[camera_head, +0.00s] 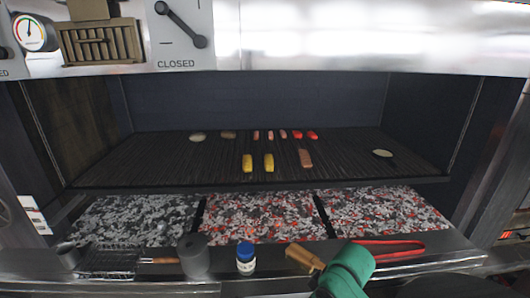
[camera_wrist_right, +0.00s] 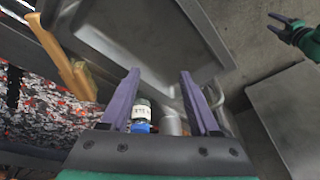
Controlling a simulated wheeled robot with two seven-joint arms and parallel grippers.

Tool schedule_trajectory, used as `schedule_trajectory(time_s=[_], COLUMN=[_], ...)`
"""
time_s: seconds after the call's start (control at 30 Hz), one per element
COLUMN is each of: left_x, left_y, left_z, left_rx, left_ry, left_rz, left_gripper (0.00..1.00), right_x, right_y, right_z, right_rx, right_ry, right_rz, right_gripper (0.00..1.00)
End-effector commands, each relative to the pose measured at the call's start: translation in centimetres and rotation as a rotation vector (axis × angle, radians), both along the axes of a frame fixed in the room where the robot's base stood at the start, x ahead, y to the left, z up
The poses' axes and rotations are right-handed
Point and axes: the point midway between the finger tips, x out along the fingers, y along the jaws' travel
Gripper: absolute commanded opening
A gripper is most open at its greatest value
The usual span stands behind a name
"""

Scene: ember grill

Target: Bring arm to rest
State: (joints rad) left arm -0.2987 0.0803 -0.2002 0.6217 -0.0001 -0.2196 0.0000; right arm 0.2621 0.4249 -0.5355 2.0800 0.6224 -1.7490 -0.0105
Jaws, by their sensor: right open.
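My right gripper (camera_wrist_right: 158,74) shows in the right wrist view with its two purple fingers wide apart and nothing gripped. A blue-capped bottle (camera_wrist_right: 142,110) shows between the fingers in that view, near the left finger; the fingers are not closed on it. In the head view this bottle (camera_head: 245,260) stands upright on the grill's front ledge. My green right arm (camera_head: 348,268) comes in at the bottom of the head view, right of the bottle; its fingers are hidden there. My left gripper (camera_wrist_right: 274,25) shows at the upper right of the wrist view, fingers apart and empty.
A grey cup (camera_head: 194,256), wire basket (camera_head: 108,262), wooden-handled tool (camera_head: 303,258) and red tongs (camera_head: 390,247) lie along the ledge. Food, including yellow pieces (camera_head: 247,162), is on the grate (camera_head: 210,170) above glowing coals (camera_head: 265,215). A metal tray (camera_wrist_right: 140,40) shows in the wrist view.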

Motion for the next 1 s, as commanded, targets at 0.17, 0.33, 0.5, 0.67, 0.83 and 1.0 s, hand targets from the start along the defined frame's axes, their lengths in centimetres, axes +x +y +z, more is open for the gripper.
schedule_trajectory(time_s=[0.17,0.33,0.5,0.67,0.83,1.0], left_x=[-0.4,-0.3,-0.3,-0.1,-0.1,-0.1], left_y=[0.0,0.0,0.0,0.0,0.0,0.0], left_z=[0.0,0.0,0.0,-0.7,-1.9,-3.4], left_rx=[0.001,0.000,0.000,0.000,0.000,-0.001], left_ry=[0.007,0.006,0.005,0.003,0.003,0.002], left_rz=[0.000,0.001,0.001,0.001,0.001,0.001], left_gripper=[0.57,0.57,0.57,0.57,0.57,0.57], right_x=[-3.8,-7.0,-10.5,-12.6,-11.8,-12.2], right_y=[-1.4,-5.0,-9.1,-12.0,-11.8,-11.6], right_z=[-2.1,-3.3,-4.0,-6.3,-13.2,-21.4], right_rx=[0.072,0.055,-0.009,-0.073,-0.082,-0.092], right_ry=[-0.034,-0.051,-0.057,-0.053,-0.028,0.001], right_rz=[-0.193,-0.375,-0.532,-0.623,-0.614,-0.607], right_gripper=[0.62,0.62,0.62,0.62,0.62,0.62])
